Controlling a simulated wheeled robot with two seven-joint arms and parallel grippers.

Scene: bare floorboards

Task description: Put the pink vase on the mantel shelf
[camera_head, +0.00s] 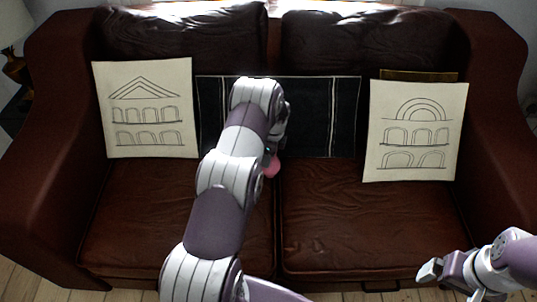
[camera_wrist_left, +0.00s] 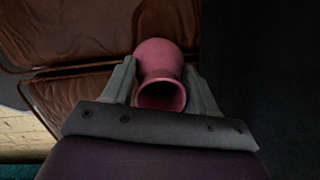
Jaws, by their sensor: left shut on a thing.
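The pink vase (camera_wrist_left: 157,56) is between the two fingers of my left gripper (camera_wrist_left: 160,70) in the left wrist view, with its round open mouth facing the camera. The gripper is shut on it. In the head view only a small pink part of the vase (camera_head: 271,167) shows beside my left arm, above the sofa seat; the arm hides the rest and most of the gripper. My right gripper (camera_head: 430,272) is at the lower right, in front of the sofa; its jaw opening is not clear. No mantel shelf shows in either view.
A dark red leather sofa (camera_head: 355,215) fills the head view. Two cream cushions with building drawings lean on its back, left (camera_head: 150,105) and right (camera_head: 417,130), with a dark cushion (camera_head: 310,115) between them. Floorboards (camera_head: 40,290) show at the lower left.

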